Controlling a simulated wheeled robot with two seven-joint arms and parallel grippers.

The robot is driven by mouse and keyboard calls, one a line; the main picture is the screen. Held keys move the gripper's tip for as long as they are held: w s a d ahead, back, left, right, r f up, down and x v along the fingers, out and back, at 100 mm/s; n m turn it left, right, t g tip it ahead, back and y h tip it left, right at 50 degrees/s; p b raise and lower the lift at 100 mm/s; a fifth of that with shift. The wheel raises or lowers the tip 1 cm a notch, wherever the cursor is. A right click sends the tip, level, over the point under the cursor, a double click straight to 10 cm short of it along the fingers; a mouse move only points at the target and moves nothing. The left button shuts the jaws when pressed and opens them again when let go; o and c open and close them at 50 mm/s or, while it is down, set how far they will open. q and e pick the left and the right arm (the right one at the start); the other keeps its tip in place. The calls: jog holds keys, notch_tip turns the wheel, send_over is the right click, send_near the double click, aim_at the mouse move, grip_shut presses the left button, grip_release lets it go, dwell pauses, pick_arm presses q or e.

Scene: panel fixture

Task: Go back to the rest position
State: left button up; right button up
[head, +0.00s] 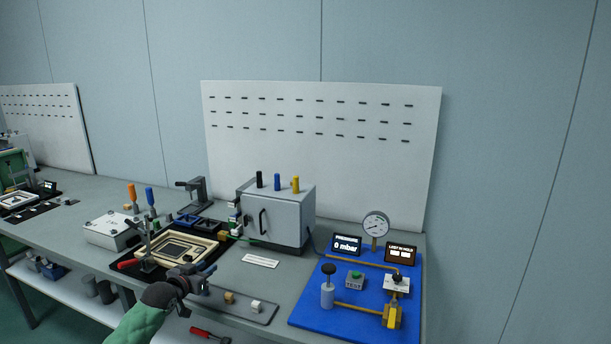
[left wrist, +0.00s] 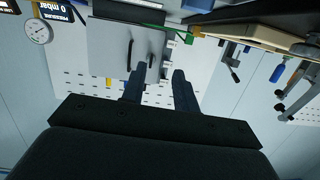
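My left gripper (head: 206,278) is over the front part of the bench, in front of the cream frame fixture (head: 205,239). Its arm comes in from the lower left. In the left wrist view its two dark fingers (left wrist: 160,78) stand apart with a gap between them. I see nothing held in the gap. The grey box with a handle (left wrist: 122,42) shows beyond the fingers, upside down. My right gripper is in neither view.
The grey box (head: 288,215) stands at the middle of the bench. A blue board (head: 320,312) with a gauge (head: 376,225) and displays is at right. A white box (head: 110,232), clamps and screwdrivers are at left. A red-handled tool (head: 205,333) lies low in front. A pegboard (head: 320,165) stands behind.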

pick_arm(q)
jog(key=shift+s+f+g, duration=0.2)
jog(key=shift+s+g, duration=0.1)
jog(key=shift+s+d+f+m+g+y, duration=0.1)
jog(key=shift+s+f+m+g+y, duration=0.2)
jog(key=shift+s+g+y, duration=0.25)
jog(key=s+d+f+n+g, duration=0.1)
jog(key=s+d+f+g, duration=0.3)
jog(key=s, duration=1.5)
jog(key=s+d+f+g+y, duration=0.1)
jog(key=s+d+f+g, duration=0.2)
jog(key=s, duration=1.6)
jog(key=s+d+f+n+g+y, duration=0.1)
jog(key=s+d+f+g, duration=0.3)
jog(key=s+d+f, duration=0.4)
jog(key=s+f, duration=0.5)
jog(key=s, duration=0.5)
jog(key=shift+s+d+f+n+g, duration=0.25)
jog(key=shift+s+f+n+g, duration=0.05)
jog(key=shift+s+g, duration=0.1)
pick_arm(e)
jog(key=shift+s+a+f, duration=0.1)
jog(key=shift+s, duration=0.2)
